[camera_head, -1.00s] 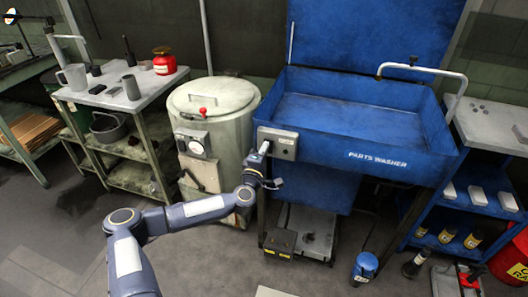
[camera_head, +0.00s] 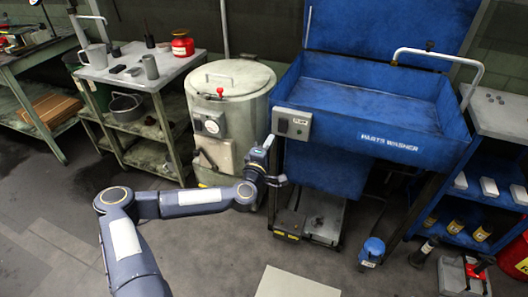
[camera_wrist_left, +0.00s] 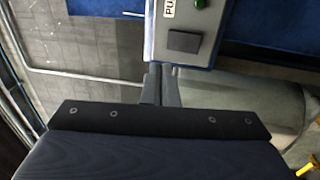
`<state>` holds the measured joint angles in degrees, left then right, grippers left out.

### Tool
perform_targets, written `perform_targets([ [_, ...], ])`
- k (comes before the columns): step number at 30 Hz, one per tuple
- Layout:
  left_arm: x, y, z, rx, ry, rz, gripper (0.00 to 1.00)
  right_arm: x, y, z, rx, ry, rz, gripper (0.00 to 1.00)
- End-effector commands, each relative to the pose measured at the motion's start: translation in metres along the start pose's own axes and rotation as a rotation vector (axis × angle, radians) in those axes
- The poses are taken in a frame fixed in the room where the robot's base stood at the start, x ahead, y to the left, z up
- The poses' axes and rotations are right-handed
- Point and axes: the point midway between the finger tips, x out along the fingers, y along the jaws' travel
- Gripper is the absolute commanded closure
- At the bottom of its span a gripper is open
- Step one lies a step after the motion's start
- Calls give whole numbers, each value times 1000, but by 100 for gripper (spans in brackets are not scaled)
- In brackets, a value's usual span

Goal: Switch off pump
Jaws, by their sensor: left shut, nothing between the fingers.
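The pump control box (camera_head: 292,123) is a small grey box on the front left corner of the blue parts washer (camera_head: 390,143). It has a white label and a dark square. In the left wrist view the box (camera_wrist_left: 154,35) shows a dark square switch (camera_wrist_left: 184,41), a green button (camera_wrist_left: 201,3) and a partly cut-off "PU" label. My left gripper (camera_head: 269,141) is at the lower left of the box. In the left wrist view its fingers (camera_wrist_left: 160,70) are together and empty, just below the box's lower edge. Whether they touch it I cannot tell. My right gripper is out of view.
A round drum (camera_head: 230,82) with a red-handled lid stands left of the washer. A side table (camera_head: 130,63) holds mugs and a red can (camera_head: 182,46). A blue canister (camera_head: 372,250) stands on the floor.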

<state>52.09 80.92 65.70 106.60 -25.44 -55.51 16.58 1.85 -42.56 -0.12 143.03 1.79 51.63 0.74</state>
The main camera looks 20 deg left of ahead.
Motion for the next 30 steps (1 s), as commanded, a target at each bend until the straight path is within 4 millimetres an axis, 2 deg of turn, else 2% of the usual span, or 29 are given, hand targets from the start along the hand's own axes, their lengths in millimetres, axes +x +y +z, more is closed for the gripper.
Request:
perform_targets([
  [3,-20,5,0,2,0,0,100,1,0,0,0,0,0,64],
  [9,-40,10,0,1,0,0,100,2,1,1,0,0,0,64],
  [26,-43,11,1,3,-3,0,100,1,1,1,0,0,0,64],
  [29,-44,17,13,46,-57,-9,100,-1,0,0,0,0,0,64],
  [30,-45,21,23,82,-103,-17,100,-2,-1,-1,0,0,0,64],
])
